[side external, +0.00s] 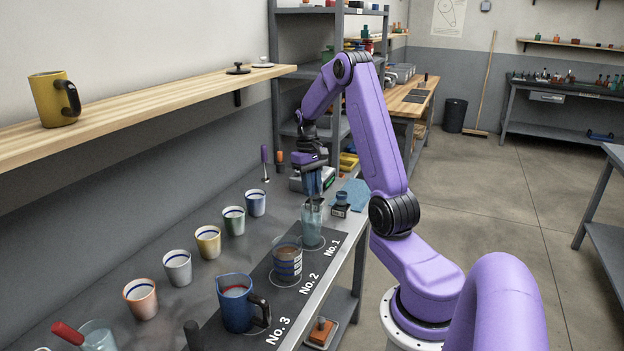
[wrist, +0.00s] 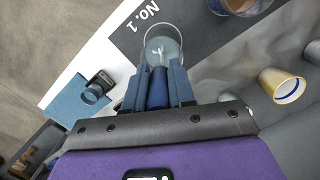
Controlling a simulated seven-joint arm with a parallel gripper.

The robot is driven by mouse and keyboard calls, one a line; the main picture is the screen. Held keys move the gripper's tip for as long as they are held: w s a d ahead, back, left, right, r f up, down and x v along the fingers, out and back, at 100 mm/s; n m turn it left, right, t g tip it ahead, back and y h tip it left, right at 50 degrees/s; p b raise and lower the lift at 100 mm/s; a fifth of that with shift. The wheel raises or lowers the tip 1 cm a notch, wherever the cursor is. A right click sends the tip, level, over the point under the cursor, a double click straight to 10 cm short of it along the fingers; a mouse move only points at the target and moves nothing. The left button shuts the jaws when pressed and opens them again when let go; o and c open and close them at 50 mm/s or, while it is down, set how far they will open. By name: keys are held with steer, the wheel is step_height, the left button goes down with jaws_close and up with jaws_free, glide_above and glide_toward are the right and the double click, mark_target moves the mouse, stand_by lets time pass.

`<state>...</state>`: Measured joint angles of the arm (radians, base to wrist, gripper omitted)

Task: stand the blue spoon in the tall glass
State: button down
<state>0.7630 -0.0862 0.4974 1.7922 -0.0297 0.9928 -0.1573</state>
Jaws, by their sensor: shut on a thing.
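The tall glass (side external: 312,232) stands upright on the spot marked No. 1; in the wrist view its round rim (wrist: 164,31) lies just beyond my fingertips. My gripper (side external: 314,197) points down right above the glass. In the wrist view my gripper (wrist: 158,83) is shut on the blue spoon, whose dark blue handle (wrist: 157,90) shows between the two fingers and points toward the glass. The spoon's lower end is hard to make out; I cannot tell how deep it reaches into the glass.
A brown-filled cup (side external: 288,265) stands on No. 2 and a blue pitcher (side external: 236,307) on No. 3. Several coloured cups line the bench to the left. A small dark bottle (side external: 340,205) and blue cloth (side external: 356,192) lie close to the right of the glass, near the bench edge.

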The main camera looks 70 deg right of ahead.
steer(key=shift+f, duration=1.75)
steer(key=c, duration=0.9)
jaws_free()
steer(key=shift+o, duration=0.2)
step_height(320, 180, up, 17)
steer(key=w+d, duration=0.1)
steer(key=w, duration=0.1)
steer(key=shift+r, duration=0.15)
steer(key=shift+w+d, duration=0.1)
